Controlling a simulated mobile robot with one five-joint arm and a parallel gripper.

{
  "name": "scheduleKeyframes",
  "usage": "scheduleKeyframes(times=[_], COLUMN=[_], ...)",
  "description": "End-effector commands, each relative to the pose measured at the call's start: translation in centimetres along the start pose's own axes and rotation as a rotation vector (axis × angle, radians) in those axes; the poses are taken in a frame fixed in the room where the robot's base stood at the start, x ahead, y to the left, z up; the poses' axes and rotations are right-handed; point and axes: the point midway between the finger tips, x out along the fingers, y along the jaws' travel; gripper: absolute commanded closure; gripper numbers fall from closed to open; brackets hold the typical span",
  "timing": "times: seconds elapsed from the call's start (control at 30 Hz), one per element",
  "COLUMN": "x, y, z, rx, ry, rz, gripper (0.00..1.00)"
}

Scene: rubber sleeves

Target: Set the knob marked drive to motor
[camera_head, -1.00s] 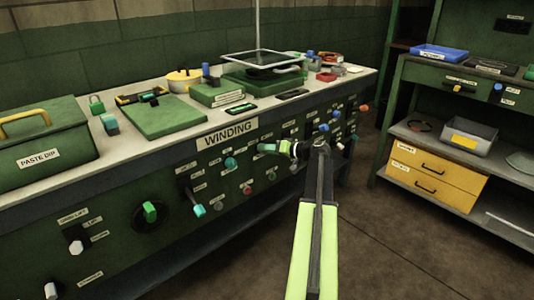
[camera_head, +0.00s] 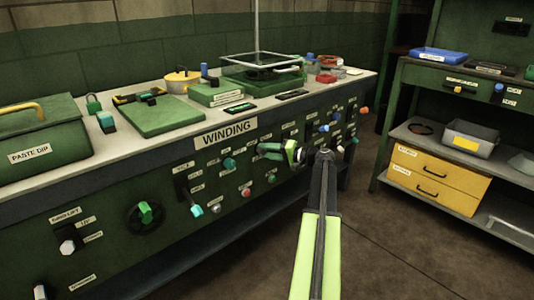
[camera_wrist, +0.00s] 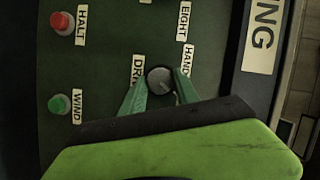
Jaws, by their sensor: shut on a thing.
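The grey round knob (camera_wrist: 160,80) sits on the dark green panel in the wrist view, with a pale pointer line on its face. The label starting "DR" (camera_wrist: 137,70) is beside it on the left, partly covered by a finger. The label "HAND" (camera_wrist: 187,60) is on its right. No label reading motor can be made out. My gripper (camera_wrist: 160,87) has one green finger on each side of the knob and is shut on it.
A red button (camera_wrist: 62,23) marked "HALT" and a green button (camera_wrist: 59,104) marked "WIND" are left of the knob. Other knobs and levers crowd the bench front (camera_head: 120,235). A shelf unit (camera_head: 408,78) stands right, with open floor between.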

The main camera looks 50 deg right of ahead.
Motion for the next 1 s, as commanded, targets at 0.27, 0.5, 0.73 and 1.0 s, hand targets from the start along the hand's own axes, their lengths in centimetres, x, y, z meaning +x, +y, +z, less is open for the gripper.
scheduleKeyframes(times=[0.27,0.5,0.73,1.0], x=[-0.1,-0.1,0.0,-2.6], y=[0.1,0.1,0.0,-0.1], z=[-0.2,-0.1,-0.1,-0.1], rx=[0.004,0.003,0.002,0.002], ry=[0.005,0.004,0.002,0.004], rz=[0.002,0.001,0.000,0.000], gripper=[1.00,0.45,0.42,0.42])
